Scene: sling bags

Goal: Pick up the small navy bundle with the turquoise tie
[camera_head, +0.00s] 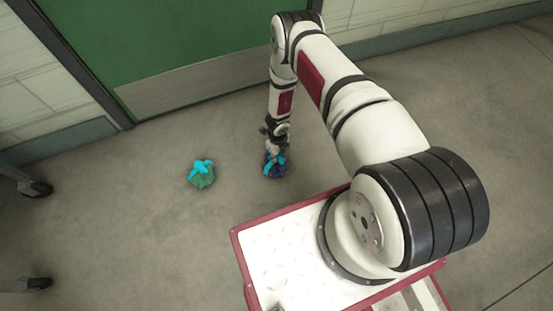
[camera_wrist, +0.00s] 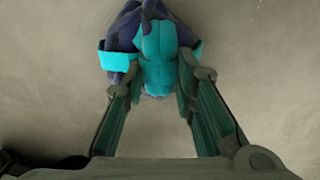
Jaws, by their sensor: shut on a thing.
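The small navy bundle (camera_head: 274,169) with the turquoise tie sits on the grey floor below the end of my arm in the head view. In the wrist view the navy cloth (camera_wrist: 122,35) shows at the top, with the turquoise tie (camera_wrist: 157,55) between my fingertips. My gripper (camera_wrist: 157,78) is shut on the bundle at its tie, one finger on each side. In the head view my gripper (camera_head: 273,148) comes down from above and partly hides the bundle. I cannot tell whether the bundle still touches the floor.
A green bundle (camera_head: 202,177) with a turquoise tie sits on the floor to the left. A green door (camera_head: 170,40) with a metal kick plate and a pale block wall stand behind. Dark wheeled legs (camera_head: 35,187) show at the left edge. The floor between is clear.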

